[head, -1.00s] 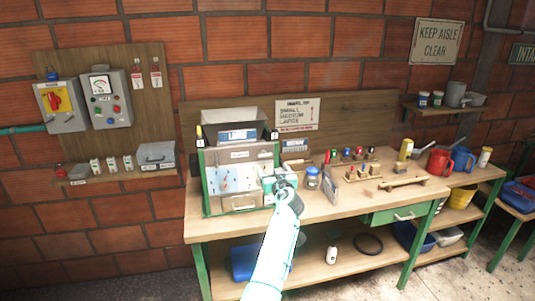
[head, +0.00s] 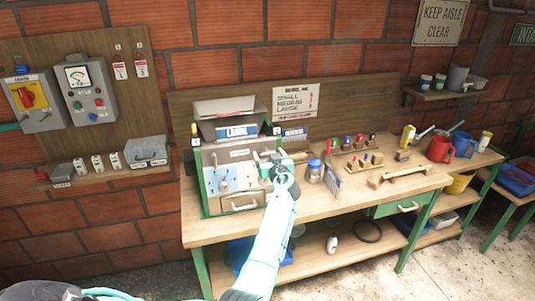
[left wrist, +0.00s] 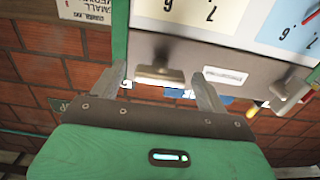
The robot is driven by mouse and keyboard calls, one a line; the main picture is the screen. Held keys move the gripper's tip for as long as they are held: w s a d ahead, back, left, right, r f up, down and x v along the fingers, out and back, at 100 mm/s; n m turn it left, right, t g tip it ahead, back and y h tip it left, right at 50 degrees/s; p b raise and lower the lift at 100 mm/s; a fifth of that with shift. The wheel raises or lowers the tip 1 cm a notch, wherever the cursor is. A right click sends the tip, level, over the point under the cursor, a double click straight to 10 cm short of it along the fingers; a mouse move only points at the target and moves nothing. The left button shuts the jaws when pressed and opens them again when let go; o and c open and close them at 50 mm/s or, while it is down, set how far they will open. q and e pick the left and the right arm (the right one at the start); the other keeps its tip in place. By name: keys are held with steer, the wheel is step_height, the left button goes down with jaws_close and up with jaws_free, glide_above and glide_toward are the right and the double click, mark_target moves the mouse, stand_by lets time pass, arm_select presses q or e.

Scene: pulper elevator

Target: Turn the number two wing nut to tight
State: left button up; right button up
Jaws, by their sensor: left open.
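The machine (head: 240,153) is a green-framed box on the bench. Its pale front panel (head: 212,181) carries small knobs or wing nuts (head: 222,186), too small to tell which is number two. The left wrist view shows the panel (left wrist: 200,14) close up and upside down, with dial digits and a red pointer (left wrist: 313,17) at the right edge. My left gripper (head: 268,160) is at the machine's right front, hiding part of it. My right gripper is not in view.
The bench (head: 330,205) holds a blue-lidded jar (head: 314,171) and a small standing card (head: 333,180) just right of my gripper. Switch boxes hang on the left wall.

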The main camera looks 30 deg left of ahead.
arm_select(q)
steer(key=c, duration=1)
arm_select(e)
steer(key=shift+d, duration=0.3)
